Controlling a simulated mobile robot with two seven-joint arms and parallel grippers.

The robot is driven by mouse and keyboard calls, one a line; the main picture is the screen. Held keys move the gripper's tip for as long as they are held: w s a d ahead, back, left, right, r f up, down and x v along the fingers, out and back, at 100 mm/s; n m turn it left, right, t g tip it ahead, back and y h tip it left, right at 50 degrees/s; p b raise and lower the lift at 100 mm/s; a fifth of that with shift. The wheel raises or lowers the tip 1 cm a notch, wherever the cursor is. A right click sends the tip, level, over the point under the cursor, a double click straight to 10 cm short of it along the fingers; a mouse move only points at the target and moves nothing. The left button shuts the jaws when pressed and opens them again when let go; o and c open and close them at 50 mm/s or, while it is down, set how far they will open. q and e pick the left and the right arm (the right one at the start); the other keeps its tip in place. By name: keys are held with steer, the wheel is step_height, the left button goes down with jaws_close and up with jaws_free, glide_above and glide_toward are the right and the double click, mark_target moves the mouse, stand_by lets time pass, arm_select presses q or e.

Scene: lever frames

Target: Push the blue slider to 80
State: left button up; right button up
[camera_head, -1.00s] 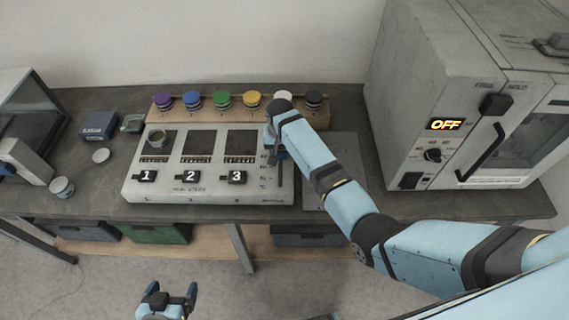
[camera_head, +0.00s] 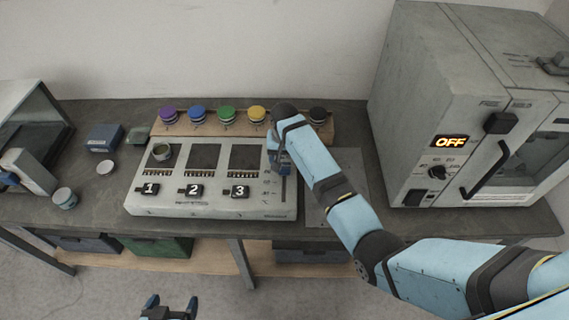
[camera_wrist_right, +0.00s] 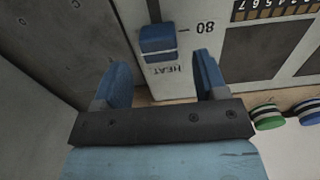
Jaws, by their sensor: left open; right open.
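The blue slider (camera_wrist_right: 158,42) shows in the right wrist view, in its slot beside the printed 80 (camera_wrist_right: 203,27) and its tick, close to the HEAT label. I cannot tell whether it is exactly on the mark. My right gripper (camera_wrist_right: 162,66) is open, its blue fingers apart on either side of the slider's HEAT end, with no clear contact visible. In the head view my right gripper (camera_head: 279,158) is over the right end of the grey panel (camera_head: 215,207) and hides the slider. My left gripper (camera_head: 170,309) is open and empty at the bottom edge, in front of the bench.
Several coloured-lid jars stand on a wooden rack (camera_head: 180,129) behind. A grey oven (camera_head: 425,100) reading OFF stands right. My right arm crosses the bench between.

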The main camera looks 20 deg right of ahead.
mark_target(285, 164)
step_height(285, 164, up, 10)
steer(key=shift+b, duration=0.35)
steer(key=s+d+f+n+t, duration=0.1)
steer(key=s+d+f, duration=0.25)
steer(key=s, duration=0.55)
steer(key=s+d+f+n+t, duration=0.1)
steer(key=s+d+f, duration=0.25)
steer(key=s, duration=0.45)
steer(key=s+d+r+n+t, duration=0.1)
steer(key=s+d+r+n, duration=0.15)
steer(key=s, duration=0.85)
steer(key=s+d+r+n+t, duration=0.1)
steer(key=s+r, duration=0.2)
steer(key=s, duration=0.8)
steer(key=w+a+f+t+y, duration=0.1)
steer(key=w+a+f+t, duration=0.2)
steer(key=f, duration=0.4)
steer(key=w+a+f+t+y, duration=0.2)
steer(key=w+a+f+t, duration=0.1)
steer(key=f, duration=0.3)
steer(key=shift+w+a+f+n+t, duration=0.15)
steer(key=shift+f+n+t, duration=0.2)
steer(key=shift+t, duration=0.15)
